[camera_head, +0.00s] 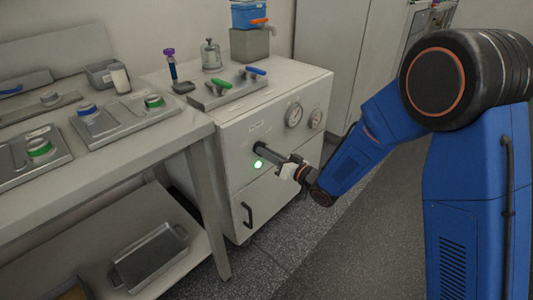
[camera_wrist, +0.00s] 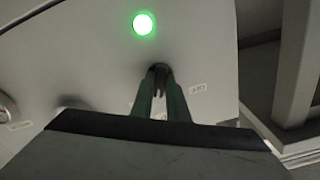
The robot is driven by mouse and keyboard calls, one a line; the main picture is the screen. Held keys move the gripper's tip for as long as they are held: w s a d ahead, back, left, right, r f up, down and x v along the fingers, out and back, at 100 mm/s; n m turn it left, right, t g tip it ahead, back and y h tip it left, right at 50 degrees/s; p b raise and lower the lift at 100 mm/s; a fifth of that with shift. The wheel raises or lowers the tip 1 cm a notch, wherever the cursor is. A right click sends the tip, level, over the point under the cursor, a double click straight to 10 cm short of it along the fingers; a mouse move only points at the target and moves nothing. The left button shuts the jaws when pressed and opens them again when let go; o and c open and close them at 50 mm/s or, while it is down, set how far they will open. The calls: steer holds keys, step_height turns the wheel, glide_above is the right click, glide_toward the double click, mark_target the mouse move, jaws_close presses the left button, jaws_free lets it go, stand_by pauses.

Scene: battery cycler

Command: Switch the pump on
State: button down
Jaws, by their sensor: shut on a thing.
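The pump is a white cabinet (camera_head: 285,185) with switch and gauges on its front. A round green lamp (camera_head: 257,164) glows on that front; it also shows at the top of the wrist view (camera_wrist: 144,24). My gripper (camera_head: 260,149) reaches the front just above the lamp. In the wrist view its two fingers (camera_wrist: 160,78) close together at the panel on a small dark piece, which seems to be the switch (camera_wrist: 159,68). The fingers hide most of it, so its position is unclear. A small label (camera_wrist: 197,88) sits beside the fingertips; I cannot read it surely.
Two gauges (camera_head: 294,114) are to the right on the cabinet front, and a door handle (camera_head: 247,214) is below. Green and blue valve handles (camera_head: 222,83) stand on top. A workbench (camera_head: 150,140) with trays adjoins at left. The floor (camera_head: 330,240) at right is clear.

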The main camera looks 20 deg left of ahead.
steer(key=shift+f+m, duration=0.1)
steer(key=shift+m, duration=0.4)
steer(key=c, duration=1.7)
jaws_free()
steer(key=shift+d, duration=0.1)
